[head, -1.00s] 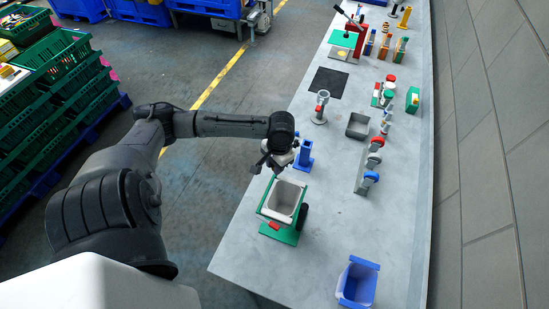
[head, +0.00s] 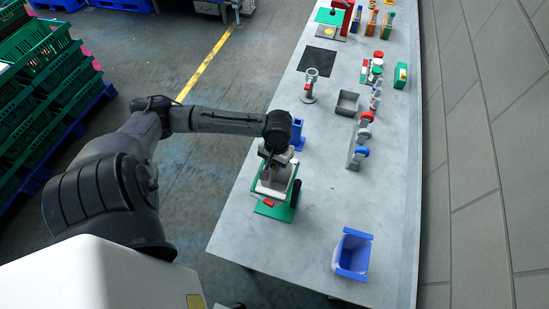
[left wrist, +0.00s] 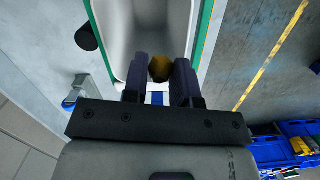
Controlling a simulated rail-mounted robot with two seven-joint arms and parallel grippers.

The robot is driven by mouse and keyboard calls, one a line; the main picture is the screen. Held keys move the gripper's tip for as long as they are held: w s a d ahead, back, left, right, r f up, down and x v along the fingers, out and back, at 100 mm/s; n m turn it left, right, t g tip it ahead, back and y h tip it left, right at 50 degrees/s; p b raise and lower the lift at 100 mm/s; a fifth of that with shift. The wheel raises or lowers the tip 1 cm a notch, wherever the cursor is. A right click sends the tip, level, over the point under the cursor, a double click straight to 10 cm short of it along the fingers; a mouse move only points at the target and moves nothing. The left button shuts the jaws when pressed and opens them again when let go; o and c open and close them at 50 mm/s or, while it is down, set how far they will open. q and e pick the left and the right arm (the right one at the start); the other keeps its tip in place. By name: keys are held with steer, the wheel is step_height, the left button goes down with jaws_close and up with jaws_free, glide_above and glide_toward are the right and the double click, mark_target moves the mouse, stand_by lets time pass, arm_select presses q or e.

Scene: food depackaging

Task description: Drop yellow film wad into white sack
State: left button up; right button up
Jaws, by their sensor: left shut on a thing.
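My left gripper (head: 269,164) is over the white sack (head: 277,179), an open-topped white liner held in a green frame on the table. In the left wrist view the left gripper (left wrist: 160,72) is shut on a dark-yellow film wad (left wrist: 160,67), held between the two fingertips. The pale inside of the white sack (left wrist: 150,32) lies below and beyond the fingers. In the head view the wad is hidden by my arm and gripper. My right gripper is not in view.
A blue post (head: 297,134) stands just behind the sack, and a blue bin (head: 352,254) stands to its front right. A grey tray (head: 347,103) and a row of red- and blue-topped items are farther back. The table front left is clear.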

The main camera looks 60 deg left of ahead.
arm_select(q)
steer(key=shift+f, duration=0.95)
steer(key=o, duration=1)
steer(key=shift+w+r, duration=0.1)
steer(key=shift+r, duration=0.35)
steer(key=r, duration=0.4)
steer(key=r+b, duration=0.1)
steer(key=r, duration=0.3)
steer(key=w+a+r+b, duration=0.1)
steer(key=r, duration=0.4)
steer(key=shift+w, duration=0.1)
steer(key=shift+f, duration=0.1)
